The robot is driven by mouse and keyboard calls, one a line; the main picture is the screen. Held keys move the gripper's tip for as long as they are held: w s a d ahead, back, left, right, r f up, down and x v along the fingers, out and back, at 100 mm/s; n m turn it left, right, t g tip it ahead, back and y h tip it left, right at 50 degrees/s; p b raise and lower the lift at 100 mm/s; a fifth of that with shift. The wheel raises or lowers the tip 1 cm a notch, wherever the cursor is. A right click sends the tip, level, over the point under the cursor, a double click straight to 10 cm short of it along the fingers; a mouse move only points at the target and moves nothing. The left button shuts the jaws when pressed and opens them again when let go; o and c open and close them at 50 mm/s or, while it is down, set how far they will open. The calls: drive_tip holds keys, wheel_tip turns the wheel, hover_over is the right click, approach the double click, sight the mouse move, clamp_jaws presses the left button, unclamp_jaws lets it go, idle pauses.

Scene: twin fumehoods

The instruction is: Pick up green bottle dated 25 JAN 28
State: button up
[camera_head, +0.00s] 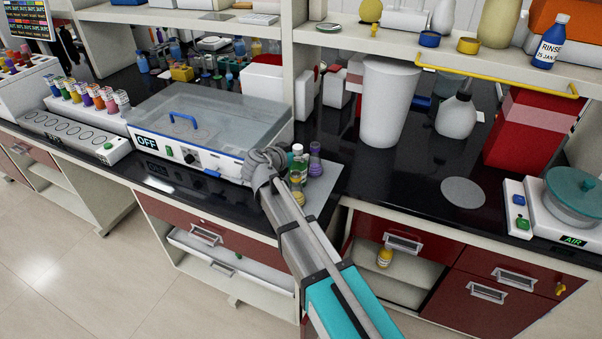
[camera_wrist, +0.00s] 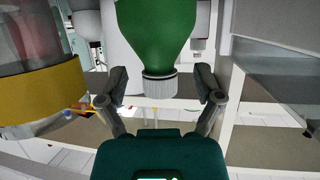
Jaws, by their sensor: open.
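A green bottle (camera_wrist: 157,32) with a ribbed white cap (camera_wrist: 160,87) appears upside down in the wrist view. Its cap end shows between the two fingers of my gripper (camera_wrist: 161,86), with gaps on both sides. My gripper is open and does not touch the bottle in that view. In the head view my gripper (camera_head: 266,163) is beside the front right corner of the clear-lidded box. A small green bottle with a white cap (camera_head: 298,150) stands just right of it. No date can be read on it.
A yellow flask (camera_head: 297,190) and a purple flask (camera_head: 315,161) stand close to the bottle. The clear-lidded box (camera_head: 205,120) is to the left. A tall white container (camera_head: 388,105) stands to the right. Dark bench surface (camera_head: 390,185) lies open in front of it.

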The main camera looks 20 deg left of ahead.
drive_tip(key=shift+w+d+f, duration=0.15)
drive_tip(key=shift+w+f, duration=0.1)
drive_tip(key=shift+w, duration=0.3)
clamp_jaws()
idle(0.4)
